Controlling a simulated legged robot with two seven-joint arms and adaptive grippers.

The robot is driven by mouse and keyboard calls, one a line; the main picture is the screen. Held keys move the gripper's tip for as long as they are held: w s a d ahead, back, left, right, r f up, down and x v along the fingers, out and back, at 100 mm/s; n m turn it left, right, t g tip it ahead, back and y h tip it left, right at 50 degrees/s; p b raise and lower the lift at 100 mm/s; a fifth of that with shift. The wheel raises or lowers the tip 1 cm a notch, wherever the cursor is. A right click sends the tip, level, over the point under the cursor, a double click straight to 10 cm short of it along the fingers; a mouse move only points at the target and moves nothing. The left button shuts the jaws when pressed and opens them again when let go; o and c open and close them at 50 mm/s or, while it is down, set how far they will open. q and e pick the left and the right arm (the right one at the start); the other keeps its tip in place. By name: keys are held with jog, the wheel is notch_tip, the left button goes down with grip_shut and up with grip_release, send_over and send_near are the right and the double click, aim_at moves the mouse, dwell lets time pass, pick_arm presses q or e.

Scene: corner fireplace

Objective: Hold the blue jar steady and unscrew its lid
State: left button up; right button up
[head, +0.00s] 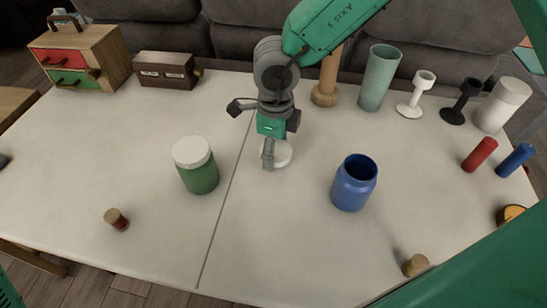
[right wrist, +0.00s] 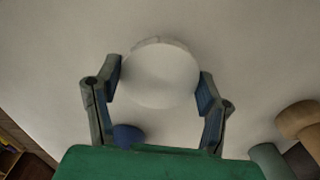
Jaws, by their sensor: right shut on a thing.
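The blue jar (head: 353,183) stands upright on the table, right of centre in the head view. Its top is open and I see into its dark blue inside. My right gripper (head: 270,153) is left of the jar and apart from it. It is shut on a round white lid (head: 277,153), low over the table; I cannot tell whether the lid touches the surface. In the right wrist view the white lid (right wrist: 158,75) sits between the two fingers. My left gripper is not in view.
A green jar with a white lid (head: 197,165) stands to the left. A small cork-topped bottle (head: 116,219) is at front left. A wooden post (head: 327,82), a pale green vase (head: 378,78) and goblets stand behind. Red (head: 480,154) and blue (head: 515,160) cylinders are at right. The front middle is clear.

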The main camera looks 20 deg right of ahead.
notch_tip(320, 180, down, 3)
jog(key=shift+f+b, duration=0.15)
jog(key=shift+b, duration=0.15)
jog(key=o, duration=1.3)
jog(key=shift+c, duration=0.2)
notch_tip(320, 180, up, 12)
jog(key=p, duration=0.3)
jog(key=shift+r, duration=0.2)
